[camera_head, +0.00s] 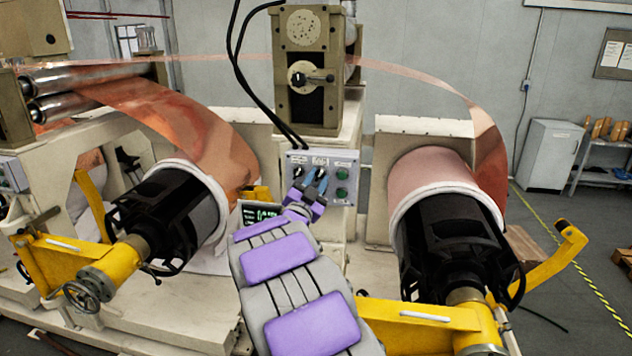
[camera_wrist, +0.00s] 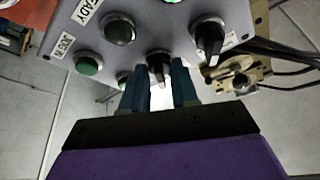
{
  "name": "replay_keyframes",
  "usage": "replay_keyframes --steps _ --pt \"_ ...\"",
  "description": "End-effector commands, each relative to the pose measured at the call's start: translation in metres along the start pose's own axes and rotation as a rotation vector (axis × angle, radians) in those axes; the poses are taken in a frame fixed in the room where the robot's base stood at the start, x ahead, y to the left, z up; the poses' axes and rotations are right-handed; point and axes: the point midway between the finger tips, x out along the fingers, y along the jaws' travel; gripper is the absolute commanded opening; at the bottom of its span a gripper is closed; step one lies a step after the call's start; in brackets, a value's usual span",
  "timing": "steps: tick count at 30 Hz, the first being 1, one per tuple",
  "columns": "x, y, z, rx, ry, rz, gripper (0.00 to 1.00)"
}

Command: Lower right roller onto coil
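The right copper coil (camera_head: 432,166) sits on a black spindle (camera_head: 455,235), with foil rising from its far side. I cannot tell which part is the right roller; a yellow arm (camera_head: 555,262) reaches up beside this coil. My gripper (camera_head: 311,187) is at the grey control panel (camera_head: 342,161) between the two coils. In the wrist view its two blue fingers (camera_wrist: 157,82) are apart, one on each side of a black selector knob (camera_wrist: 158,62). A gap shows between them, and contact with the knob is not clear. Another black knob (camera_wrist: 208,42) is to the right.
The panel also carries green buttons (camera_wrist: 89,64) and a dark round knob (camera_wrist: 118,28). A small display (camera_head: 262,214) is left of my gripper. Black cables (camera_head: 255,90) hang above the panel. The left coil (camera_head: 215,185) and yellow arms flank the machine.

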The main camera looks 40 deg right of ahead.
Motion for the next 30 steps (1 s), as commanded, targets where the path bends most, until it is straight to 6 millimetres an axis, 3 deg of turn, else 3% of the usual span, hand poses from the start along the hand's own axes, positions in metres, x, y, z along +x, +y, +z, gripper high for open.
replay_keyframes --steps 4,16,30 --pt "-0.0002 0.0004 0.0004 0.0 -0.001 0.001 0.0" --pt "0.0 0.0023 0.0006 -0.074 -0.002 -0.027 0.0" --pt "0.0003 0.0059 0.0008 -0.438 -0.004 -0.177 0.0"
